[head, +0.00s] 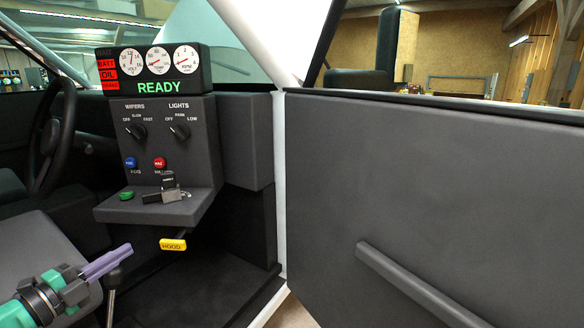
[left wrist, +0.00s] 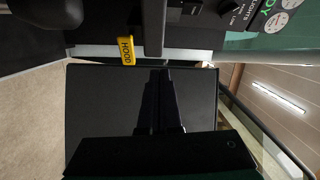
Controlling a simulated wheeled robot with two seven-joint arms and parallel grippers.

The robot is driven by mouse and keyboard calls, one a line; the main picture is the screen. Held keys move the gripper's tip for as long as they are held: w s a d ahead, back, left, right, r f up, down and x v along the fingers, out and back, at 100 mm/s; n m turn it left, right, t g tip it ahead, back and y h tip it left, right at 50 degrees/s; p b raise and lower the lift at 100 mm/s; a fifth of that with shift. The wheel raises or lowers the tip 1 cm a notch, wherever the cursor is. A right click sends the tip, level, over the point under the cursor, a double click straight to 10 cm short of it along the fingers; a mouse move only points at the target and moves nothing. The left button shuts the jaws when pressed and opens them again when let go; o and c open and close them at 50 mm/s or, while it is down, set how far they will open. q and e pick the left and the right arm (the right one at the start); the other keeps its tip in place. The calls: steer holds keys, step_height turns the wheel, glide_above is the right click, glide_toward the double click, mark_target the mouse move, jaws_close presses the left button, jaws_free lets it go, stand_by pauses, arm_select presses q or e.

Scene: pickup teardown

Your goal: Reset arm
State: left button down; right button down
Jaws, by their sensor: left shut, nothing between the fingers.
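My left gripper (head: 127,248) reaches in from the lower left of the head view. Its purple fingers are shut with nothing between them. It points to the right, in front of the dashboard console and left of the yellow HOOD handle (head: 173,244), apart from it in the picture. The HOOD handle also shows in the left wrist view (left wrist: 127,50). The console (head: 187,115) carries wiper and light knobs, blue and red buttons, and gauges above a green READY display (head: 163,88). My right gripper is in neither view.
The open door panel (head: 430,180) with a slanted handle bar (head: 415,285) fills the right side. A white pillar (head: 279,180) stands between the console and the door. A steering wheel (head: 66,125) is at the left, and a shelf (head: 160,208) juts out below the knobs.

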arm_select(q)
steer(key=s+d+f+n+g+y, duration=0.15)
steer(key=s+f+n+y, duration=0.3)
steer(key=f+n, duration=0.45)
steer(key=s+f+n+g+y, duration=0.3)
steer(key=f+n+y, duration=0.25)
steer(key=f, duration=0.55)
steer(key=s+d+f+n+g+h, duration=0.2)
steer(key=s+d+f+g, duration=0.15)
steer(key=s+d, duration=0.3)
steer(key=s+d+f+n+g+h, duration=0.1)
steer(key=s+d+f+n+g, duration=0.2)
steer(key=s+d+g, duration=0.4)
steer(key=s+a+f+p, duration=0.1)
steer(key=s+f, duration=0.1)
steer(key=f, duration=0.9)
steer(key=s+a+f+p, duration=0.1)
steer(key=f, duration=0.9)
steer(key=s+a+f+p, duration=0.1)
steer(key=s+a+f, duration=0.1)
steer(key=s+f, duration=1.1)
steer(key=s, duration=0.3)
steer(key=shift+s+a+m+p, duration=0.3)
steer(key=shift+s+m, duration=0.05)
steer(key=shift+s, duration=0.05)
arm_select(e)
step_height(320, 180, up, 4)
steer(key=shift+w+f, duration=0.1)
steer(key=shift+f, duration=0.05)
